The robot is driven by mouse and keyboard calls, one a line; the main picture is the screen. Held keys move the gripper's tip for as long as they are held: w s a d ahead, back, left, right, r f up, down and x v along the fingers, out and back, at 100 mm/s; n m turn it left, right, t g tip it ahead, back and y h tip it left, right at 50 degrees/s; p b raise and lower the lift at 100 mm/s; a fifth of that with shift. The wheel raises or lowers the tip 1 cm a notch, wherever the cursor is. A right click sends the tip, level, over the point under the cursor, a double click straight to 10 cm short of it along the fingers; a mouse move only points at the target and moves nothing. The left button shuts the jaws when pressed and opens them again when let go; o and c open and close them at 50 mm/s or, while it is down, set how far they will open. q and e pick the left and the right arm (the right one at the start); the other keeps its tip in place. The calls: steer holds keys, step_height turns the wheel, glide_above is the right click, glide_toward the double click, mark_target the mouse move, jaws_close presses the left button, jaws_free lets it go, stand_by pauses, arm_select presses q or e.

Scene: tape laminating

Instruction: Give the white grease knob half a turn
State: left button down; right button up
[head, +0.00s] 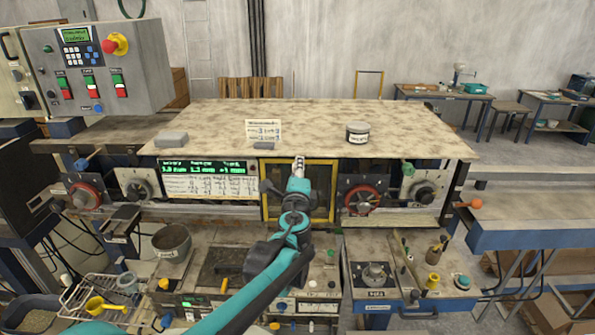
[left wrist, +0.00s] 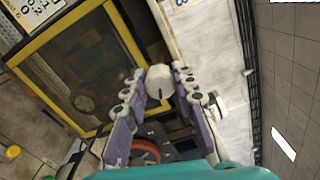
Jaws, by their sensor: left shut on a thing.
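My left gripper (head: 299,166) reaches up to the top edge of the yellow-framed window (head: 333,190), just below the front edge of the mottled tabletop. In the left wrist view, its fingers (left wrist: 160,86) are closed on both sides of a rounded white knob (left wrist: 158,78), which sits beside the yellow frame (left wrist: 70,50). In the head view the gripper mostly hides this knob. Its turn angle cannot be read, as no mark shows. My right gripper is in neither view.
A red handwheel (head: 362,200) is right of the window, with a black dial (head: 424,194) beyond it. A lit display (head: 204,168) is to the left.

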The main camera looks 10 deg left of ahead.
arm_select(q)
steer(key=m, duration=0.6)
steer(key=shift+m, duration=0.3)
steer(key=m, duration=0.6)
steer(key=shift+f+m+b, duration=0.1)
steer(key=shift+m+b, duration=0.2)
steer(key=shift+b, duration=0.1)
steer(key=shift+m, duration=0.3)
steer(key=c, duration=1.2)
jaws_free()
steer(key=s+d, duration=0.1)
steer(key=s, duration=1.1)
